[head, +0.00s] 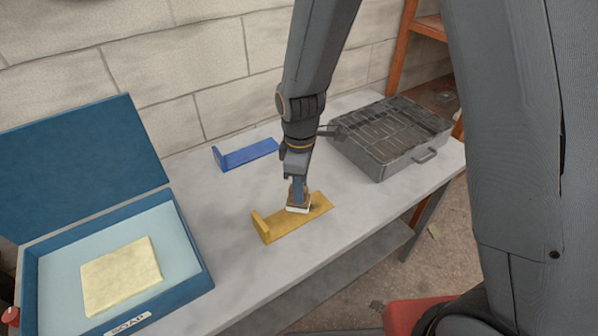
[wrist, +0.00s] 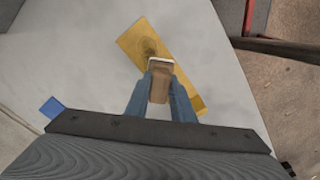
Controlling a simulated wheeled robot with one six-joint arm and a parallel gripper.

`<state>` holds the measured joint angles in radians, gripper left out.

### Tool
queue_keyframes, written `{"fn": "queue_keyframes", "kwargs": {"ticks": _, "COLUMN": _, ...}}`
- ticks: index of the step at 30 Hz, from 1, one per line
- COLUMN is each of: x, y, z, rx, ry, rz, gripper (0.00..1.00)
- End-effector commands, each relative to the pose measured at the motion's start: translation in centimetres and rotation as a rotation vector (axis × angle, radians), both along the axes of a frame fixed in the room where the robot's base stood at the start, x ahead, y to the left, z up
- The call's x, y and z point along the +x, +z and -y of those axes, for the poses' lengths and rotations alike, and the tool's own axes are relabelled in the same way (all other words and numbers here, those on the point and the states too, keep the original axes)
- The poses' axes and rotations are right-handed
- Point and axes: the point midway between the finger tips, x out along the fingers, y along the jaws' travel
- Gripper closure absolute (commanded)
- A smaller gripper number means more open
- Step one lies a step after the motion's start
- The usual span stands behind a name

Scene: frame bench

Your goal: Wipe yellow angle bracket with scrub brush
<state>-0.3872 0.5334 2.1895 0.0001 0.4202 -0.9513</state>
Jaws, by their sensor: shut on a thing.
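The yellow angle bracket (head: 284,222) lies on the grey bench, with its short upright plate at the left end. It also shows in the wrist view (wrist: 132,40), with a dark smudge on its flat plate near the brush. My gripper (head: 298,192) is over the bracket's flat plate. In the wrist view my gripper (wrist: 161,84) has its blue fingers shut on the scrub brush (wrist: 160,74), which has a wooden body and a pale edge. The brush (head: 298,209) appears to be on or just above the plate; the exact contact is hidden.
A blue angle bracket (head: 248,155) lies behind on the bench (head: 215,210). A grey metal case (head: 385,165) stands at the back right. An open blue box labelled SOAP (head: 200,255) holds a pale yellow block (head: 121,275) at the left. The bench front is clear.

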Motion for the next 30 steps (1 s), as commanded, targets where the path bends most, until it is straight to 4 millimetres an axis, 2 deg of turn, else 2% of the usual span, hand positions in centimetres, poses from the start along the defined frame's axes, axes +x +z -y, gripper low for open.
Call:
{"fn": "queue_keyframes", "kwargs": {"ticks": 1, "x": 0.0, "y": 0.8, "z": 0.0, "rx": 0.001, "ry": -0.001, "rz": 0.001, "gripper": 0.96}}
{"fn": "queue_keyframes", "kwargs": {"ticks": 15, "x": 0.1, "y": 4.8, "z": 0.1, "rx": 0.001, "ry": -0.002, "rz": 0.002, "gripper": 0.96}}
{"fn": "queue_keyframes", "kwargs": {"ticks": 30, "x": 0.1, "y": 4.9, "z": 0.1, "rx": 0.001, "ry": -0.002, "rz": 0.001, "gripper": 0.96}}
